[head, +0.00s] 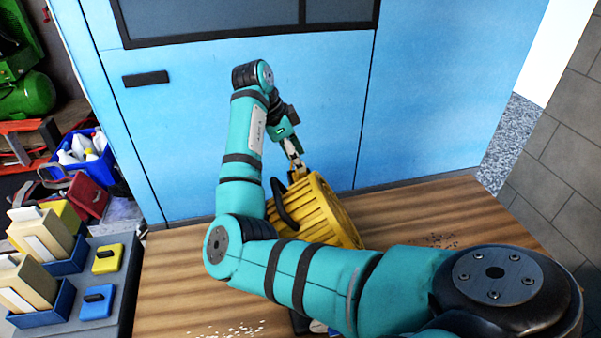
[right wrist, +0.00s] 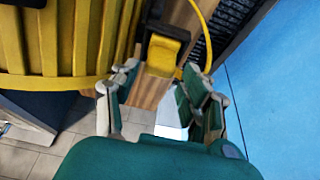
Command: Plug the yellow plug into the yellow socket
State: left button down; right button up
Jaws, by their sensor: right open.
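My right gripper (head: 297,168) is at the near side of the blue wall, beside a yellow ribbed drum (head: 325,208) with a black handle. In the right wrist view my right gripper (right wrist: 163,84) is open, with its fingers apart. A small yellow piece with a black part (right wrist: 163,53), which looks like the yellow plug, shows between and just beyond the fingertips; I cannot tell if they touch it. A yellow cable (right wrist: 207,32) runs beside it. I cannot make out the yellow socket for certain. My left gripper is not in view.
The drum stands on a striped wooden top (head: 180,285). A grey surface at left carries a yellow block (head: 107,260), a blue block (head: 97,302) and blue trays with tan boxes. A blue bin (head: 85,150) stands behind. The blue wall (head: 430,110) closes the back.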

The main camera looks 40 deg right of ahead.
jog(key=x, duration=0.3)
jog(key=shift+f, duration=0.15)
jog(key=shift+c, duration=0.4)
jog(key=c, duration=0.8)
jog(key=shift+o, duration=0.2)
jog(key=shift+r+p, duration=0.8)
jog(key=shift+p, duration=0.2)
notch_tip(320, 180, up, 3)
jog(key=p, duration=0.3)
jog(key=shift+f, duration=0.15)
jog(key=w+a, duration=0.4)
jog(key=a, duration=0.4)
jog(key=w+a+p, duration=0.1)
jog(key=w+a, duration=0.3)
jog(key=a, duration=0.3)
jog(key=shift+w+a+f, duration=0.35)
jog(key=shift+a, duration=0.05)
